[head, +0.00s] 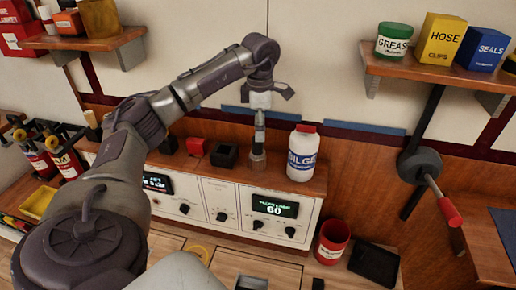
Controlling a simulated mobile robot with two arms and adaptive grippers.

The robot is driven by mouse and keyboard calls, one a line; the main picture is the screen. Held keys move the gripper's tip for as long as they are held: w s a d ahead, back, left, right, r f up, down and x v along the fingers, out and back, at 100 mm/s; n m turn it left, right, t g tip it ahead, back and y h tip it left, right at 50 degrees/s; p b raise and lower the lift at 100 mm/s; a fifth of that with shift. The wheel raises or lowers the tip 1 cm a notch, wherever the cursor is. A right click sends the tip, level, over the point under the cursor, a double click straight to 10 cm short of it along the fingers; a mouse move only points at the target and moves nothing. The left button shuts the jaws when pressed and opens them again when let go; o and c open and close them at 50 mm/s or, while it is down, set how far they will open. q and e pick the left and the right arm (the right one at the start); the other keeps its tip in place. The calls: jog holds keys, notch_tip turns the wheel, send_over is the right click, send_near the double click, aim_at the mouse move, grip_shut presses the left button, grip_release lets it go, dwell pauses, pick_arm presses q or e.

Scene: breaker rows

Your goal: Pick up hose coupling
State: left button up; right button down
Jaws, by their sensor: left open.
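My left arm reaches across the picture to the wooden ledge below the wall. Its gripper (259,143) points straight down, seen edge-on, and is open. Directly under the fingertips, a small grey metallic piece (257,161) stands on the ledge; it looks like the hose coupling, but it is small and partly hidden by the gripper. I cannot tell whether the fingers are around it or just above it. My right gripper is not in view.
A white BILGE bottle (303,153) with a red cap stands close right of the gripper. A black open box (224,155) and a red block (196,146) sit close left. Below is a control panel (268,208) with knobs. Shelves (430,70) hang above at both sides.

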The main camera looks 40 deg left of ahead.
aim_at(258, 152)
pick_arm(q)
jog(key=f, duration=0.1)
jog(key=f+p, duration=0.1)
jog(key=shift+s+a+f, duration=0.2)
jog(key=shift+a+f, duration=0.05)
jog(key=shift+f, duration=0.1)
notch_tip(258, 152, down, 2)
jog(key=shift+f, duration=0.3)
jog(key=shift+c, duration=0.6)
jog(key=shift+w, duration=0.1)
grip_shut()
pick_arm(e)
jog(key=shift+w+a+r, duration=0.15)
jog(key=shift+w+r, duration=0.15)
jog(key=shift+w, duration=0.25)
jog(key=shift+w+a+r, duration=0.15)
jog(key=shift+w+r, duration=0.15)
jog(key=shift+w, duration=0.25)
